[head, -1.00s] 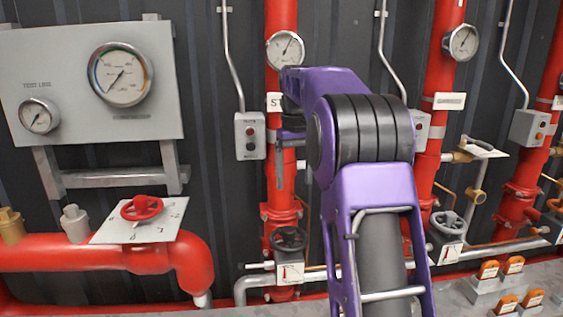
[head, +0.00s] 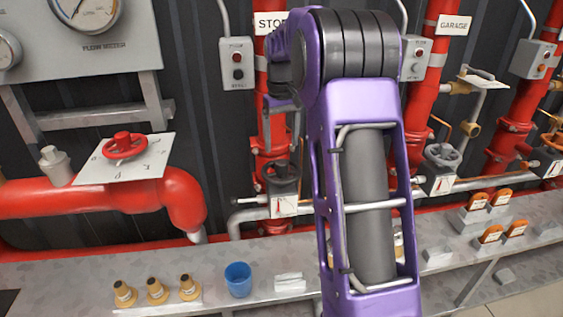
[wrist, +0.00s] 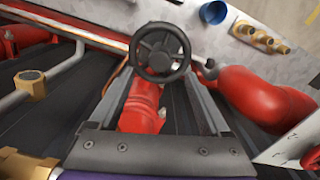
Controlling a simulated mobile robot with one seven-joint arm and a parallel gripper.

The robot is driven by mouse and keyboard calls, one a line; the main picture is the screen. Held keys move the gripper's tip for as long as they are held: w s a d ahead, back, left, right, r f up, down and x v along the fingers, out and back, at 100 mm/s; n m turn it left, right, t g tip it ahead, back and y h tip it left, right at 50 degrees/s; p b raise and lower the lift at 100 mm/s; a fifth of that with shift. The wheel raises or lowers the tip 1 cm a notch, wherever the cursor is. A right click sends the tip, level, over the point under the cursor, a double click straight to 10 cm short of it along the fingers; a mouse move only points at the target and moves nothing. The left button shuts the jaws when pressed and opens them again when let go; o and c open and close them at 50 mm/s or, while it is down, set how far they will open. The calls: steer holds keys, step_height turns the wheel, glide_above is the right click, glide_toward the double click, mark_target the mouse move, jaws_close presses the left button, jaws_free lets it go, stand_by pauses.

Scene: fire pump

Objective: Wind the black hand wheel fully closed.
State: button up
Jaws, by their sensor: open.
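The black hand wheel (head: 281,178) sits on the red vertical pipe below the "STO..." sign, just left of my arm in the head view. A white plate with a red pointer (head: 285,206) is below it. In the wrist view the wheel (wrist: 160,52) shows whole, with its spokes and hub. My gripper (wrist: 158,82) is open, its two grey fingers reaching toward the wheel from either side. The wheel appears beyond or at the fingertips; I cannot tell whether they touch it. In the head view my gripper (head: 283,135) is partly hidden behind my purple arm.
A red hand wheel (head: 124,146) stands on the thick red pipe at left. A grey hand wheel (head: 442,155) is to the right. A blue cup (head: 238,279) and brass nozzles (head: 157,291) stand on the grey ledge below. A grey switch box (head: 237,63) is on the wall.

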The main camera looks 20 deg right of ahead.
mark_target(281, 161)
step_height(281, 161, down, 6)
steer(key=shift+f+b, duration=0.2)
steer(key=shift+b, duration=0.2)
